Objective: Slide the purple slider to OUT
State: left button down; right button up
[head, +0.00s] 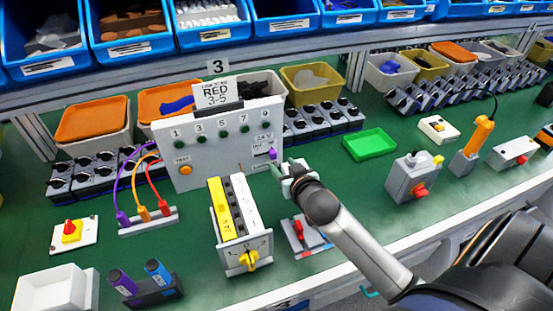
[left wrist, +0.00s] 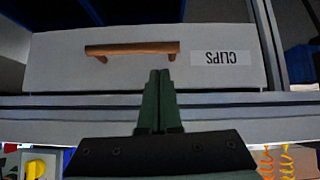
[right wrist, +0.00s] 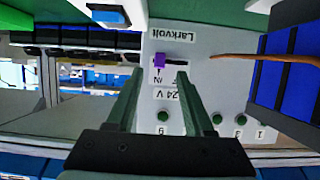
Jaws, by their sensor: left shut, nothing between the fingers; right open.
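The purple slider (head: 273,153) is a small knob low on the right part of the grey upright panel (head: 205,165). In the right wrist view the purple slider (right wrist: 159,61) appears upside down, beside a small "IN" mark and near the "24 V" label. My right gripper (head: 281,168) is open in front of the panel. In its wrist view the right fingertips (right wrist: 160,73) appear on either side of the slider; contact is not visible. My left gripper (left wrist: 158,75) is shut and empty, seen only in its wrist view, before a drawer marked CLIPS (left wrist: 135,70).
A yellow-topped box (head: 240,254) with a knob stands before the panel. A cable block (head: 148,221) is to its left. A green tray (head: 369,145) is to the right. Bins line the back.

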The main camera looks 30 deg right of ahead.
aim_at(274, 157)
jog(key=shift+x, duration=2.75)
jog(key=shift+r, duration=0.1)
grip_shut()
